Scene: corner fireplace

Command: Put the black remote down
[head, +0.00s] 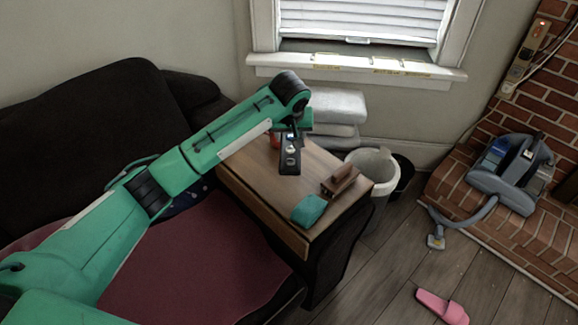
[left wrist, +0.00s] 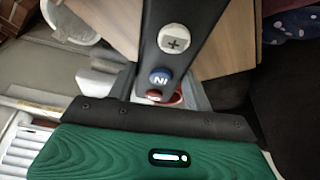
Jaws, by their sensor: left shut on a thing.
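The black remote (head: 290,160) hangs from my left gripper (head: 291,134) over the wooden side table (head: 258,183) in the head view. In the left wrist view the remote (left wrist: 180,40) runs away from the gripper, with a white plus button and a blue button showing. My left gripper is shut on its near end. I cannot tell for certain whether the remote touches the table top. My right gripper is not in view.
On the table are a teal cloth-like item (head: 308,209), a brown wooden object (head: 340,181) and a red thing (head: 274,141) partly hidden behind my gripper. A white bin (head: 381,163) stands right of the table. The table's front left is bare.

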